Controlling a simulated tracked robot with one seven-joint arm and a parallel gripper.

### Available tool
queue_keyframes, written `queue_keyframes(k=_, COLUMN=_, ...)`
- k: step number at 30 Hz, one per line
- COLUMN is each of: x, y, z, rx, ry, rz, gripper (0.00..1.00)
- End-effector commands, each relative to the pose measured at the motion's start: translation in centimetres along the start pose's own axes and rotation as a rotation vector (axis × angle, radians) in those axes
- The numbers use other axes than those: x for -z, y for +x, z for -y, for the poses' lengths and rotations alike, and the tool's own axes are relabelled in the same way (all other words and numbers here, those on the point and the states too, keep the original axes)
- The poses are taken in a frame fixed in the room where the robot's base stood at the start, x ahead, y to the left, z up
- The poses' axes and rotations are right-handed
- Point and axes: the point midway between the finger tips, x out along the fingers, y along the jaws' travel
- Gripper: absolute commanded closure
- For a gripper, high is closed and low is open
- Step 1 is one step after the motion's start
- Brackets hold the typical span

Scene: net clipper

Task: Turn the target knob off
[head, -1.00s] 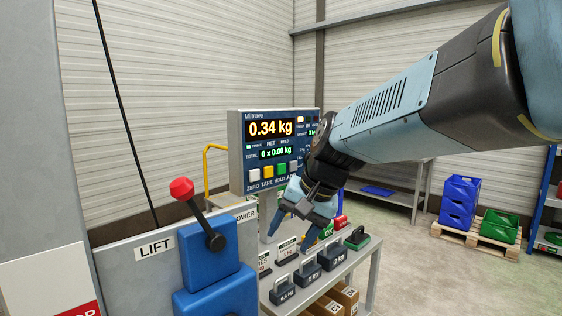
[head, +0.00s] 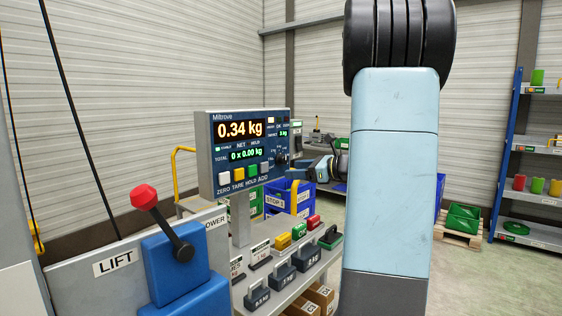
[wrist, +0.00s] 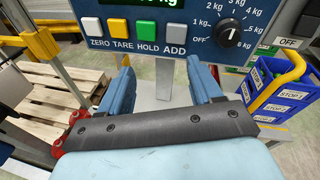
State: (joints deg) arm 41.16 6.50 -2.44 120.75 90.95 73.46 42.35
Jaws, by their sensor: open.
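The target knob (head: 281,158) is a small black dial at the lower right of the blue scale panel (head: 206,185). In the wrist view the knob (wrist: 229,33) sits inside a ring of kg marks and carries a light mark; I cannot tell its exact setting. My gripper (wrist: 161,72) is open and empty, its two blue fingers spread below the panel's button row. The knob is above and to the right of the fingers, not between them.
The ZERO, TARE, HOLD and ADD buttons (wrist: 146,28) are left of the knob. Several weights (head: 283,275) stand on the bench below. A lift lever (head: 160,222) is at the left front.

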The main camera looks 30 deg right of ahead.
Motion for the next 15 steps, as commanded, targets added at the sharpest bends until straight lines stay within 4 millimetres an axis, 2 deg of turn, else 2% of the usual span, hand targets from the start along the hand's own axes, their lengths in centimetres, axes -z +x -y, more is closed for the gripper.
queue_keyframes(k=1, x=0.9, y=-0.9, z=2.2, rx=0.052, ry=0.058, rz=0.031, gripper=0.36)
queue_keyframes(k=3, x=1.5, y=-1.9, z=4.6, rx=0.109, ry=0.12, rz=0.074, gripper=0.36)
queue_keyframes(k=6, x=2.2, y=-3.1, z=6.8, rx=0.165, ry=0.18, rz=0.118, gripper=0.36)
queue_keyframes(k=11, x=2.6, y=-3.6, z=8.2, rx=0.198, ry=0.215, rz=0.147, gripper=0.36)
queue_keyframes(k=15, x=2.4, y=-2.4, z=8.4, rx=0.197, ry=0.215, rz=0.148, gripper=0.36)
